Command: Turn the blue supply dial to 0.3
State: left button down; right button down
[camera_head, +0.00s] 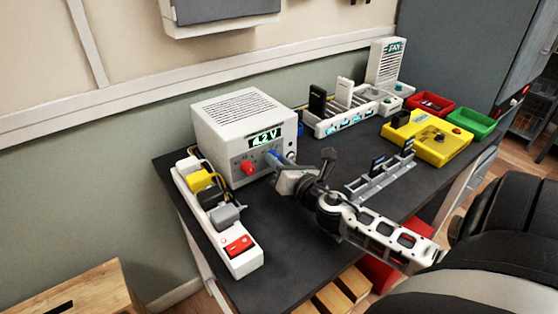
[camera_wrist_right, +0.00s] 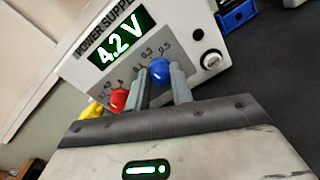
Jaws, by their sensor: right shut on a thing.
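The white power supply (camera_head: 248,132) stands at the left of the dark table, its display (camera_wrist_right: 122,37) reading 4.2 V. The blue dial (camera_wrist_right: 160,70) is on its front, right of the red dial (camera_wrist_right: 118,99); the red dial (camera_head: 249,168) also shows in the head view. Scale marks 0.2 and 0.5 are legible above the blue dial; its pointer position cannot be made out. My right gripper (camera_wrist_right: 163,85) is shut on the blue dial, one finger on each side. In the head view my right gripper (camera_head: 279,163) reaches the supply's front and mostly hides the dial. My left gripper is not in view.
A white power strip (camera_head: 240,262) with plugs and a red switch lies left of the supply. A slotted rack (camera_head: 380,183) stands close beside my right arm. A phone rack (camera_head: 345,121), yellow fixture (camera_head: 428,150), red bin (camera_head: 430,103) and green bin (camera_head: 470,122) are farther right.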

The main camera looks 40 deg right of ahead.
jog(key=shift+r+m, duration=0.1)
jog(key=shift+m, duration=1)
jog(key=c, duration=1.2)
grip_release()
jog(key=shift+c, duration=0.2)
jog(key=shift+s, duration=0.1)
